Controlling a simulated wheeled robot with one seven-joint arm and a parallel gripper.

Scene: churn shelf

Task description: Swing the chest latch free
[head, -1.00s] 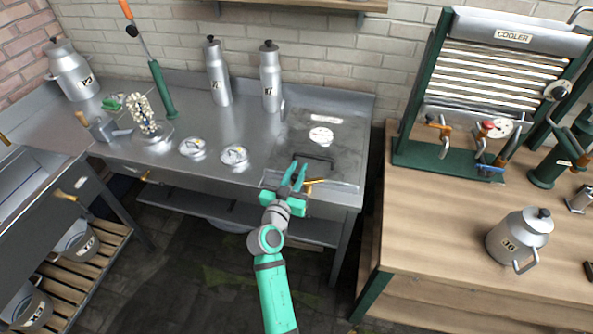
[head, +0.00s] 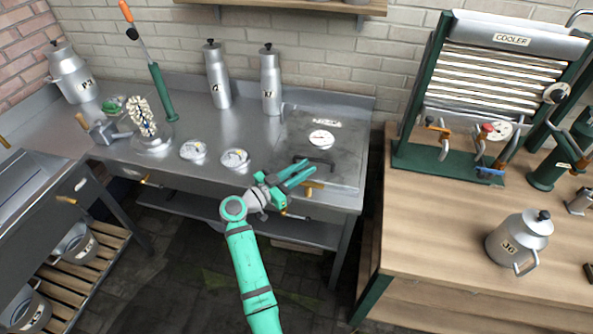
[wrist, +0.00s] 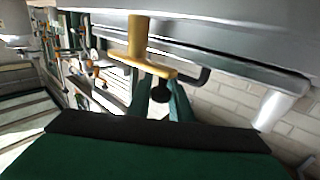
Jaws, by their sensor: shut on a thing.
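The chest (head: 340,160) is built into the right end of the steel counter; its grey lid carries a black handle and a round dial. The brass latch (head: 313,185) is at the lid's front edge, beside my fingertips. My gripper (head: 303,172) reaches it from the left, with its teal fingers pointing right. In the wrist view the latch (wrist: 137,45) shows as a brass post with a crossbar. My gripper (wrist: 163,92) is shut on the latch there, with a dark round knob between the fingers. The fingers partly hide the grip.
A black lid handle (head: 312,162) lies close to my fingers. Two round gauges (head: 235,157) lie on the counter to the left. Two tall cans (head: 270,80) stand behind. The wooden bench (head: 430,230) with the cooler (head: 490,95) is to the right, past a gap.

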